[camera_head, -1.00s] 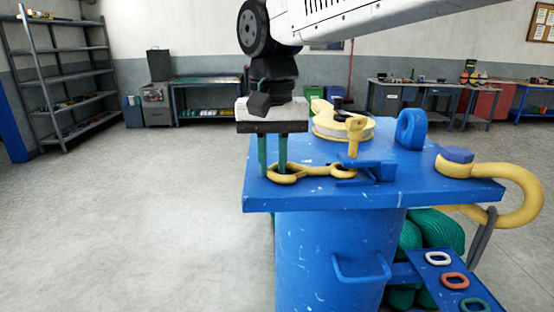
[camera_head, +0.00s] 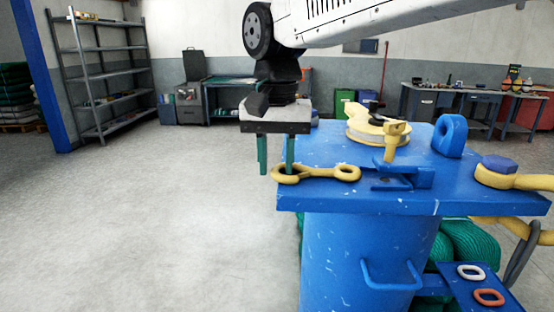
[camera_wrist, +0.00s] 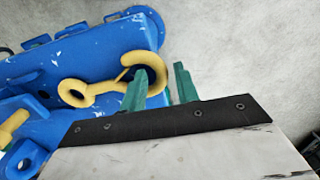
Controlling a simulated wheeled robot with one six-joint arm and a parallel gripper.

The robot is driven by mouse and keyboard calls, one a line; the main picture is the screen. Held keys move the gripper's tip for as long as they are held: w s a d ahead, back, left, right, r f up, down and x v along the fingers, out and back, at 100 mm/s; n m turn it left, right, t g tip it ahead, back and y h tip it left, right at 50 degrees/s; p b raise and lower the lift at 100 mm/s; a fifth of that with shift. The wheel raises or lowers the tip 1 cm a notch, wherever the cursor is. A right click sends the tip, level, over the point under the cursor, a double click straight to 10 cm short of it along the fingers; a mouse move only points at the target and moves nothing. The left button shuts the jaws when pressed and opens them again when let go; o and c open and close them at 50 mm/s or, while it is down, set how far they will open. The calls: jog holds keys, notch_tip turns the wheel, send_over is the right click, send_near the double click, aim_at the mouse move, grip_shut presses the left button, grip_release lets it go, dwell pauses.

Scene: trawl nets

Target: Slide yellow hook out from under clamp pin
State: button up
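The yellow hook (camera_head: 322,172) lies along the left front edge of the blue table top (camera_head: 330,197), its curved end slightly past the left edge. Its eye end is just left of the blue clamp (camera_head: 408,180), with its hole visible. The yellow clamp pin (camera_head: 391,148) stands upright at the clamp. My gripper (camera_head: 276,170) is open, fingers pointing down. In the wrist view, the hook (camera_wrist: 104,90) has one green finger of my gripper (camera_wrist: 160,85) inside its bend. The other finger is outside the bend, with a visible gap. Fingertip contact is unclear.
A yellow-and-white round piece (camera_head: 372,130) and a blue lug (camera_head: 449,135) stand on the table behind the clamp. A large yellow shackle (camera_head: 515,180) is at the right. Green nets (camera_head: 468,242) lie below. The floor left of the table is clear.

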jog(key=shift+o, duration=0.6)
jog(key=shift+r, duration=0.1)
notch_tip(320, 180, up, 8)
jog(key=shift+f, duration=0.2)
